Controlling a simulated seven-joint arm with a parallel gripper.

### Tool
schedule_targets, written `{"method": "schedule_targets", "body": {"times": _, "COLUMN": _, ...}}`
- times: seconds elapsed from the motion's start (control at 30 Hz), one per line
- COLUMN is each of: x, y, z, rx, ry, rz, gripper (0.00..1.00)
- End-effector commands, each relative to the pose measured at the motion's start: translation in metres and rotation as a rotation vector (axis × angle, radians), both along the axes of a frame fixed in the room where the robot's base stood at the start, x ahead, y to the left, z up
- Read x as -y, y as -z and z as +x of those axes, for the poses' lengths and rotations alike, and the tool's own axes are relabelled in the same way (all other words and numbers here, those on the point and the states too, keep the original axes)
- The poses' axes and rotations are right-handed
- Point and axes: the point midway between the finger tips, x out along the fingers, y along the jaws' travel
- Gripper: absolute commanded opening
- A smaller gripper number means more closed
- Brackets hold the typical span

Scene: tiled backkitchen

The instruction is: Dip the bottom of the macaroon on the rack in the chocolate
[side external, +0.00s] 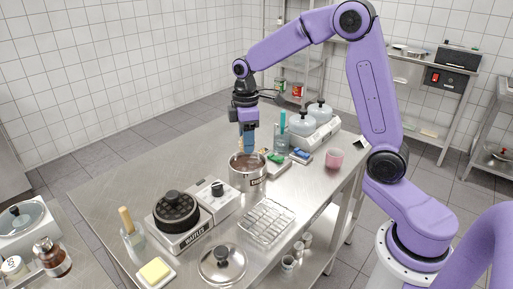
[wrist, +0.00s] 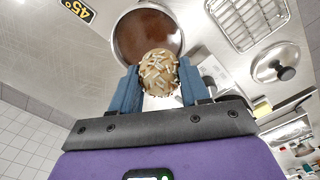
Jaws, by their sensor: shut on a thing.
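My gripper (wrist: 159,82) is shut on the macaroon (wrist: 158,72), a tan round piece with pale sprinkles, held between its two blue fingers. The pot of chocolate (wrist: 146,36) is a steel pot with smooth brown chocolate, just beyond the macaroon in the wrist view. In the side view my gripper (side external: 248,146) points down over the back rim of the pot (side external: 248,178). The macaroon is hard to make out there. I cannot tell whether it touches the chocolate. The wire rack (side external: 267,221) stands in front of the pot and looks empty; it also shows in the wrist view (wrist: 247,20).
A waffle iron (side external: 176,213) and a white scale-like device (side external: 212,199) stand left of the pot. A steel lid (side external: 222,262) lies at the front. Behind are a beaker with a blue tool (side external: 282,135), a pink cup (side external: 334,158) and a double warmer (side external: 312,128). The table's left back is clear.

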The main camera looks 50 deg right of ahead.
Motion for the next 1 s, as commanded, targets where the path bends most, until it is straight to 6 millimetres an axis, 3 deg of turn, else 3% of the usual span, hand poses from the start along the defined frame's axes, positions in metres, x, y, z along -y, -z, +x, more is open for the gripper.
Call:
{"method": "schedule_targets", "body": {"times": 0.2, "x": 0.014, "y": 0.008, "z": 0.014, "rx": 0.000, "ry": 0.027, "rz": 0.000, "gripper": 0.17}}
{"method": "schedule_targets", "body": {"times": 1.0, "x": 0.014, "y": 0.057, "z": 0.013, "rx": -0.001, "ry": 0.027, "rz": 0.000, "gripper": 0.17}}
